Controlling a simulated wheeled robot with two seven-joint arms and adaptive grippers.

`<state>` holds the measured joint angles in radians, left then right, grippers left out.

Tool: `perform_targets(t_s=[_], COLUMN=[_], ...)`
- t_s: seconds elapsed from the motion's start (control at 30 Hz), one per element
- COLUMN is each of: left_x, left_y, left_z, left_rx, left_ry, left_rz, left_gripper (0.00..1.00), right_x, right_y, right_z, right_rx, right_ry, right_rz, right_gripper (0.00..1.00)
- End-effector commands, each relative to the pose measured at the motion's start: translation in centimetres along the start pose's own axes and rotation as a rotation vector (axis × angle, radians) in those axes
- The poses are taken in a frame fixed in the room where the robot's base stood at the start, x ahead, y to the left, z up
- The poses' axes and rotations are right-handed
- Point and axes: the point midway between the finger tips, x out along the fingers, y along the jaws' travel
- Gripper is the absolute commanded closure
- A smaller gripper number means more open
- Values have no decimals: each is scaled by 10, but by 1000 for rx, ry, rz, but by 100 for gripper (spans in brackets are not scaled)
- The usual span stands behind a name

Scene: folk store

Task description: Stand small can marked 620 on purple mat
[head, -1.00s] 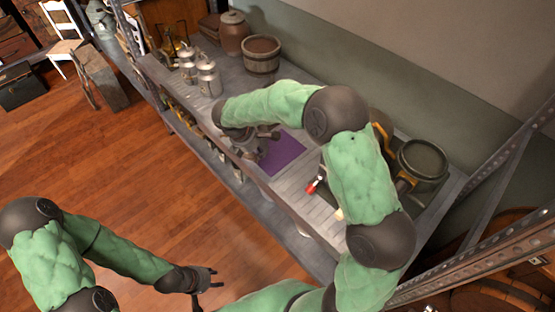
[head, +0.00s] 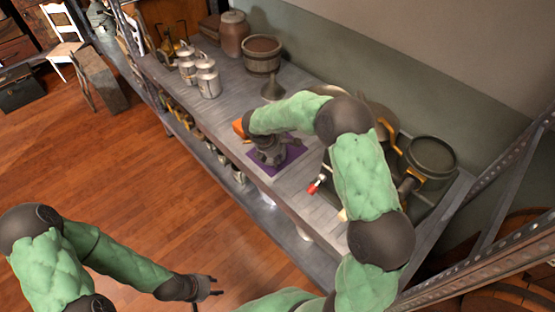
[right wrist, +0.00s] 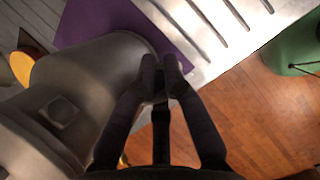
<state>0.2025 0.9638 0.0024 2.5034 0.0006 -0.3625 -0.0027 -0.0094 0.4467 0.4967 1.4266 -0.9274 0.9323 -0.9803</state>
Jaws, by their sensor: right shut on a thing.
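The purple mat (head: 294,154) lies on the grey shelf top in the head view, partly covered by my right gripper. It also shows at the top of the right wrist view (right wrist: 95,15). My right gripper (head: 272,157) is over the mat. In the right wrist view its fingers (right wrist: 163,75) are shut on a grey metal can (right wrist: 85,80), at the can's right edge. No marking shows on this can. I cannot tell whether its base touches the mat. My left gripper (head: 212,287) hangs empty over the floor, its fingers apart.
Several similar cans (head: 208,80) stand at the back left of the shelf top (head: 230,98). A wooden bucket (head: 262,56), a brown jar (head: 233,34) and a funnel-like thing (head: 272,90) stand behind. An orange thing (head: 239,128) is beside the mat. A large pot (head: 430,158) is at right.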

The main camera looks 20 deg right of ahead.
Motion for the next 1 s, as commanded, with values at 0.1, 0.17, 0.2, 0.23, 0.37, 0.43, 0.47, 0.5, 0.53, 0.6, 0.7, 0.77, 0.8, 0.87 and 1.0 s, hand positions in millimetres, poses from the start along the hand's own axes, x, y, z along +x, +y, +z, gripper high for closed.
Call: perform_targets(t_s=[0.1,0.17,0.2,0.23,0.37,0.43,0.47,0.5,0.53,0.6,0.7,0.77,0.8,0.87,1.0], left_x=[4,3,3,3,3,3,3,3,3,3,2,2,2,0,-7], left_y=[-1,-1,-1,-1,-1,-1,-1,-1,-1,-1,-1,-1,-1,0,3], left_z=[0,0,0,0,0,0,0,0,0,0,0,0,0,0,0], left_rx=[0,0,0,0,0,0,0,0,0,0,0,0,0,0,0], left_ry=[0,0,0,0,0,0,0,0,0,0,0,0,0,0,0], left_rz=[0,0,0,0,0,0,0,0,0,0,0,0,0,0,0], left_gripper=[60,60,60,60,60,60,60,60,60,60,60,60,60,60,60], right_x=[4,3,3,3,4,4,4,4,4,4,3,3,1,-4,-25], right_y=[2,2,2,2,0,0,1,1,1,1,1,1,1,1,1], right_z=[0,0,0,0,-1,-1,-1,-1,-1,-1,-1,-1,-1,-1,0], right_rx=[5,5,4,4,2,2,2,2,2,2,2,2,2,2,2], right_ry=[-1,-1,-1,-1,-1,-1,-1,-1,-1,-1,-1,-1,-1,-1,-2], right_rz=[7,7,6,6,2,2,2,3,3,3,3,3,3,4,5], right_gripper=[100,100,100,100,81,65,65,65,65,65,65,65,65,65,65])
